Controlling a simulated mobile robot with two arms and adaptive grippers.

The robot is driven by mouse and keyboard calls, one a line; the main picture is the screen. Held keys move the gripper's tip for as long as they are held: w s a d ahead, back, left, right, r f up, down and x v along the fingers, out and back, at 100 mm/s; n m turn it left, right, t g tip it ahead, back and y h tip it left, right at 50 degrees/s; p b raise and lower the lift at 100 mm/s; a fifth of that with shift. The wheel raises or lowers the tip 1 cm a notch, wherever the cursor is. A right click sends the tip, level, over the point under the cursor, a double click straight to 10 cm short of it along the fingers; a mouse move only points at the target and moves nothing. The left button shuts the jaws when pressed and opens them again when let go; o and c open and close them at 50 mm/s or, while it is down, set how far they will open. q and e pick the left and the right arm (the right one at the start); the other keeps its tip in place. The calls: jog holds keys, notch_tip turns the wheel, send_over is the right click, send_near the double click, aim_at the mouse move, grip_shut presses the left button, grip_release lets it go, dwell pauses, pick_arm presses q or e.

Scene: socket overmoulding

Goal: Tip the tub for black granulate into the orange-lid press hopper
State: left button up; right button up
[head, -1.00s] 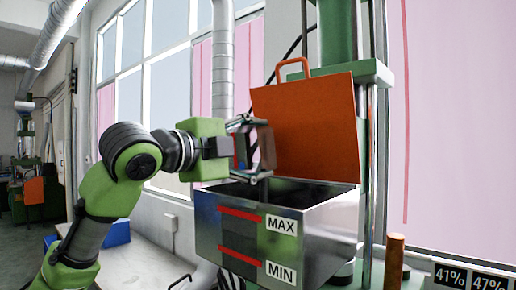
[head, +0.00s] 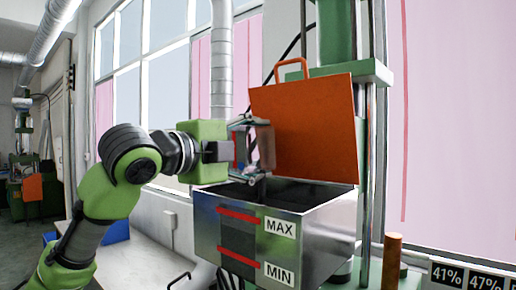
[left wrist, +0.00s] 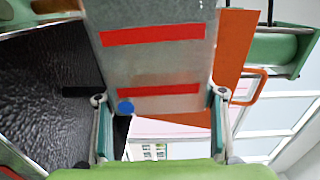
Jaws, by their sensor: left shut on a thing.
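My left gripper (head: 254,150) is shut on the tub, a greyish see-through vessel (head: 265,147) with red bands, held above the left side of the press hopper's opening. In the left wrist view the tub (left wrist: 155,65) shows two red bands between the fingers of my gripper (left wrist: 160,100). The hopper (head: 315,225) is a metal box with MAX and MIN marks and an open top. Its orange lid (head: 310,125) stands raised behind the tub and also shows in the left wrist view (left wrist: 236,50). A dark, textured surface (left wrist: 40,85) lies beside the tub there. The tub's contents cannot be made out.
An orange-brown upright cylinder (head: 392,260) and percentage displays (head: 470,278) stand at the lower right. A blue box (head: 116,230) sits on the pale bench at the left.

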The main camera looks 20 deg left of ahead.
pick_arm(q)
jog(key=shift+d+r+m+p, duration=0.1)
jog(key=shift+d+m+p, duration=0.15)
jog(key=shift+m+p, duration=0.5)
dwell(1.1)
jog(key=n, duration=0.1)
jog(key=a+n, duration=0.1)
jog(key=n, duration=0.1)
jog(key=shift+w, duration=0.1)
jog(key=shift+a, duration=0.1)
jog(key=shift+w+a+f+n+p, duration=0.15)
jog(key=shift+w+a+n, duration=0.1)
jog(key=shift+a+n, duration=0.35)
jog(key=shift+w+a+f+n+p, duration=0.1)
jog(key=shift+w+a+n, duration=0.15)
jog(key=shift+a+n, duration=0.35)
jog(key=shift+w+a+f+n+p, duration=0.15)
jog(key=shift+w+a+n, duration=0.15)
jog(key=shift+a, duration=0.5)
jog(key=shift+s+d, duration=0.1)
